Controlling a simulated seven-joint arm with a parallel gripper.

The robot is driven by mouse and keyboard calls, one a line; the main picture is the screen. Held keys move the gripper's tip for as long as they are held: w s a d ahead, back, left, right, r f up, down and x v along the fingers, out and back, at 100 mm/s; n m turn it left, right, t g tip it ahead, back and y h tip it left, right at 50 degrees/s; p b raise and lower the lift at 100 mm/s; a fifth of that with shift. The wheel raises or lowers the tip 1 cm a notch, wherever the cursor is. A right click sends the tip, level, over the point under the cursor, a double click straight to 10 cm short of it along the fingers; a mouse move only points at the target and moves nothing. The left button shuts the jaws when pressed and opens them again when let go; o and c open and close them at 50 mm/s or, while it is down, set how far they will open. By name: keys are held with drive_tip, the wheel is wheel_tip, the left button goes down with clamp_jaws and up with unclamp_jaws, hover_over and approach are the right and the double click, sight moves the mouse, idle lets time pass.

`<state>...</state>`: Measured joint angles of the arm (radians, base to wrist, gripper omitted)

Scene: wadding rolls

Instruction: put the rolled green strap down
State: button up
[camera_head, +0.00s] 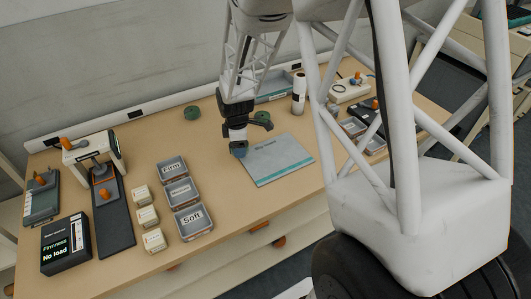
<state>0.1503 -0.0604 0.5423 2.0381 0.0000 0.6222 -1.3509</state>
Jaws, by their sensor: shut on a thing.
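My gripper (240,143) is at the middle of the table, just left of the flat pad sheet. It points down and is shut on a small dark green roll (239,151), which looks like the rolled strap. The roll is at the lower end of the fingers, close to the table top; I cannot tell whether it touches. Most of the fingers are hidden by the dark wrist parts. Another green roll (192,113) lies on the table further back to the left, apart from my gripper.
A grey sheet with a teal band (280,158) lies right of my gripper. Left stand bins marked Firm (172,169) and Soft (192,220), a middle bin, small pale boxes (147,216), and a black firmness display (65,244) reading "No load". Bare table lies between bins and gripper.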

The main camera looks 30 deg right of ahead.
drive_tip(key=shift+m, duration=0.6)
drive_tip(key=s+d, duration=0.1)
drive_tip(key=s, duration=0.2)
drive_tip(key=s+d, duration=0.1)
drive_tip(key=s, duration=0.3)
drive_tip(key=s+d, duration=0.2)
drive_tip(key=s, duration=0.1)
drive_tip(key=shift+s+d+r, duration=0.1)
drive_tip(key=shift+s+r, duration=0.2)
drive_tip(key=shift+r, duration=0.1)
drive_tip(key=shift+m, duration=0.5)
drive_tip(key=s, duration=0.3)
drive_tip(key=s+d, duration=0.1)
drive_tip(key=s, duration=0.5)
drive_tip(key=shift+d+f, duration=0.1)
drive_tip(key=shift+d, duration=0.2)
hover_over(275, 156)
drive_tip(key=shift+a+f, duration=0.1)
drive_tip(key=shift+f, duration=0.65)
drive_tip(key=shift+f, duration=1.75)
drive_tip(key=shift+f, duration=0.1)
drive_tip(key=o, duration=0.9)
